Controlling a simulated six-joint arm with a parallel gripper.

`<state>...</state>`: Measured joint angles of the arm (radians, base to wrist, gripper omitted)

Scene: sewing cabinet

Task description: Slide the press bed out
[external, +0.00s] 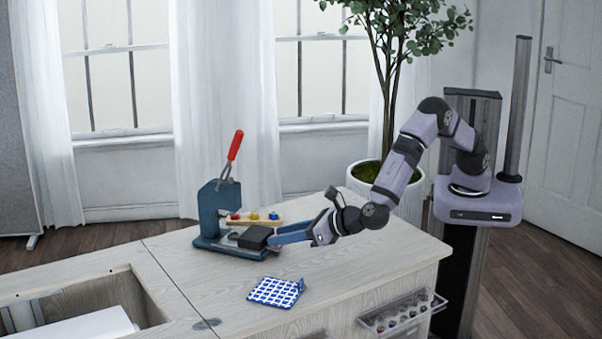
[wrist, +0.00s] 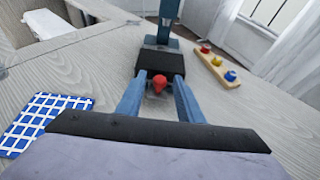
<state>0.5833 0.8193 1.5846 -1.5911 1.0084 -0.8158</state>
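The blue press (external: 208,210) stands on the cabinet top with its red-handled lever (external: 235,146) raised. The press bed, a dark block (external: 255,237), sits at the front of the press; in the wrist view the bed (wrist: 160,62) is straight ahead. A red knob (wrist: 159,84) is at the bed's near side. My gripper (external: 278,240) is at the bed's near end. In the wrist view my gripper's blue fingers (wrist: 159,76) are apart, one on each side of the knob, with a gap visible on both sides. I see no clear contact with the knob.
A wooden strip with colored knobs (wrist: 217,66) lies right of the press in the wrist view. A blue-and-white checked cloth (external: 276,292) lies on the near tabletop. An open cabinet recess (external: 120,290) is at the left. The tabletop near the bed is clear.

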